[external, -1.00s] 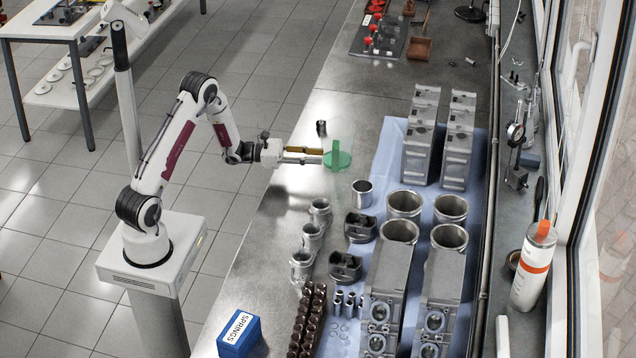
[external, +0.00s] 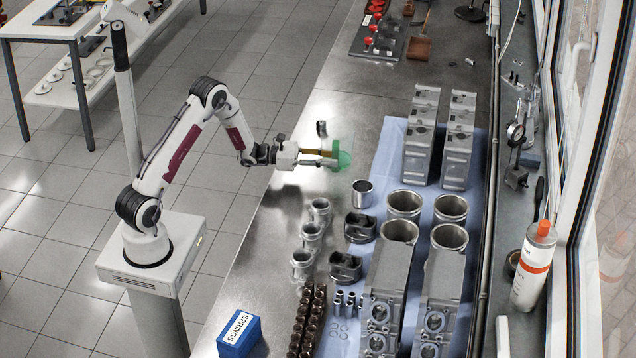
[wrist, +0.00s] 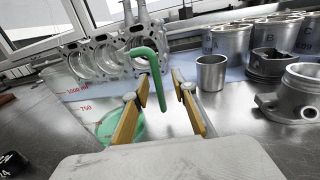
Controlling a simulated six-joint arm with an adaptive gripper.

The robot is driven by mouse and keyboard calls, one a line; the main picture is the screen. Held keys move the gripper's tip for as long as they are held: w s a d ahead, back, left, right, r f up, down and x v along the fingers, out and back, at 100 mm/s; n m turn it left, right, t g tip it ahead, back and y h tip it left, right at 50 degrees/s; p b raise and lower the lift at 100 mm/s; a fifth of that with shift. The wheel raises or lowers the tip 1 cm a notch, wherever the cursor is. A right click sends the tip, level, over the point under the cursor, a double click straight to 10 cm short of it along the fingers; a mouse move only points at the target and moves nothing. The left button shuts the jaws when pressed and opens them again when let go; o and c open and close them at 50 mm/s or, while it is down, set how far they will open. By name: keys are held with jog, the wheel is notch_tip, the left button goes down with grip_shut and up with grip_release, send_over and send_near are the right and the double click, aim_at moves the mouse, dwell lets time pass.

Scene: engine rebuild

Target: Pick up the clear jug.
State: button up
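The clear jug (wrist: 95,100) is see-through, with red volume marks, a green handle (wrist: 153,60) and a green base (wrist: 122,128). It stands upright on the metal bench; its green parts also show in the external view (external: 344,159). My gripper (wrist: 161,77) is open, with the green handle between its two yellow-padded fingers in the wrist view. A gap shows on each side of the handle, and I see no clear contact. In the external view, my gripper (external: 329,157) reaches level from the left and its fingers overlap the jug's green parts.
A metal sleeve (external: 362,193) and a dark piston (external: 360,227) stand nearby to the right and front. A small dark object (external: 321,128) sits just behind the gripper. Engine blocks (external: 420,140) stand on the blue mat beyond the jug. Bare bench lies behind the jug.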

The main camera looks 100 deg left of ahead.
jog(key=shift+w+a, duration=0.15)
jog(key=shift+w, duration=0.85)
grip_shut()
